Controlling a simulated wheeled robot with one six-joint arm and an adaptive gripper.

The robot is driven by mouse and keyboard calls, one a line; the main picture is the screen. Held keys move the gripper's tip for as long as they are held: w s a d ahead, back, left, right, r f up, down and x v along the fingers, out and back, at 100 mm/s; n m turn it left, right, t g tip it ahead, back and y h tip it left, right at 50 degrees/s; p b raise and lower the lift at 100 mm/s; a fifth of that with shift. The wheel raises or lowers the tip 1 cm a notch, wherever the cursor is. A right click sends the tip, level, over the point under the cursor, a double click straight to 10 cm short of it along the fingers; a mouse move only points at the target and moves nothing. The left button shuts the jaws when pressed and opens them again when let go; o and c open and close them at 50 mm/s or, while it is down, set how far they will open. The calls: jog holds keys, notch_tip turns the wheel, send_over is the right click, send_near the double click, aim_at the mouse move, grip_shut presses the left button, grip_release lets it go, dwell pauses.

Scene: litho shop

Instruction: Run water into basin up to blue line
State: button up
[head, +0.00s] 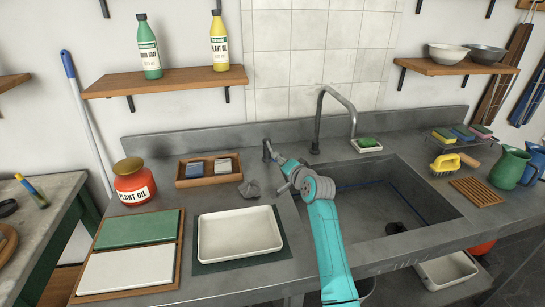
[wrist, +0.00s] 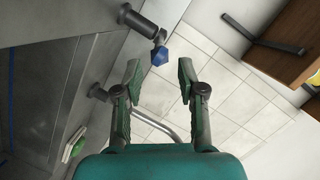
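The basin (head: 430,190) is sunk in the grey counter, with a thin blue line (head: 362,186) along its inner wall. Its dark drain shows, and I see no water in it. The bent metal spout (head: 320,112) stands behind the basin; no stream shows. It also appears in the wrist view (wrist: 147,119). Left of it is a tap post (head: 267,149). In the wrist view its blue knob (wrist: 159,56) lies just beyond the gap between my fingertips. My gripper (wrist: 159,68) is open and empty, pointing at the knob, apparently not touching it.
A wooden tray (head: 208,180) with small blocks and a red jar (head: 134,186) stand left of the tap. A white tray (head: 240,235) lies in front. A soap dish (head: 367,149) sits right of the spout. A shelf (head: 165,82) with bottles hangs above.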

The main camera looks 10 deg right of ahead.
aim_at(271, 149)
jog(key=shift+x, duration=3.45)
grip_shut()
